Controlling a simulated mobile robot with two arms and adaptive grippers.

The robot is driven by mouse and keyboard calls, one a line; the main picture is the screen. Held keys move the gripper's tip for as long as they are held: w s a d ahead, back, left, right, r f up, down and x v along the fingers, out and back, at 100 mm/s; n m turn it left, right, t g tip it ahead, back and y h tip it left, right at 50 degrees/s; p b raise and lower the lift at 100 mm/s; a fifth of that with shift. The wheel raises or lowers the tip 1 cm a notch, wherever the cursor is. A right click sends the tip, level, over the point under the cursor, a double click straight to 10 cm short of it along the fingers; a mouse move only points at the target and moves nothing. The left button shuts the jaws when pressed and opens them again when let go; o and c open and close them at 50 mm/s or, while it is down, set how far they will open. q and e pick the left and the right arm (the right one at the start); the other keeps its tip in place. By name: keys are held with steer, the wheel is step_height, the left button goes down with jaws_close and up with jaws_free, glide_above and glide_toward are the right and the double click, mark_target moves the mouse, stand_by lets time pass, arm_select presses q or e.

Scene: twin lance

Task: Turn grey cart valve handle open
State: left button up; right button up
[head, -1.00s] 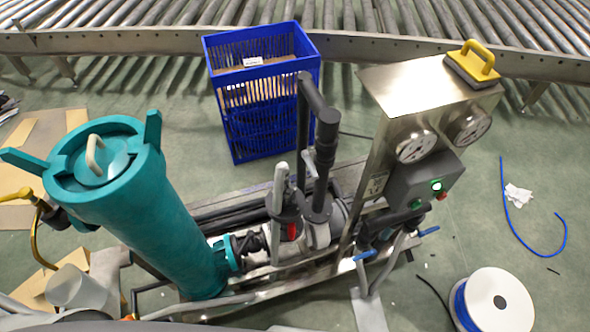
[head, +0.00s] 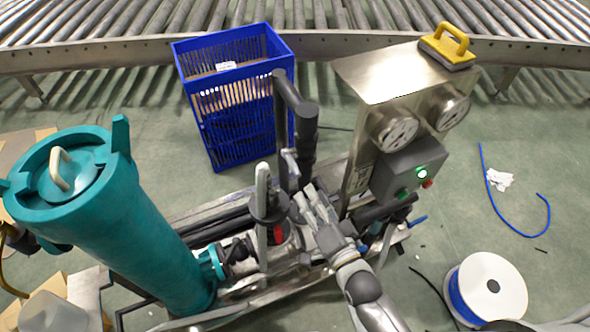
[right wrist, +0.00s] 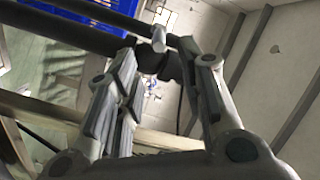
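The cart carries a teal filter vessel (head: 120,215), dark pipes and a steel control panel box (head: 400,75). A small grey valve handle (head: 290,165) stands beside the dark vertical pipe (head: 306,140). A light grey upright lever (head: 262,190) stands to its left. My right gripper (head: 308,196) is just below the small handle in the head view, pointing up at it. In the right wrist view its two fingers are apart, with a grey handle end (right wrist: 159,38) and a dark pipe beyond the tips. I cannot tell whether they touch. My left gripper is not in view.
A blue crate (head: 233,100) stands behind the cart, before a roller conveyor (head: 300,48). A yellow-handled tool (head: 447,47) sits on the panel box. A cable spool (head: 490,290) and a loose blue hose (head: 500,212) lie on the floor at right.

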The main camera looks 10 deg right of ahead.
mark_target(295, 168)
steer(key=x, duration=1)
steer(key=shift+f, duration=0.1)
jaws_close()
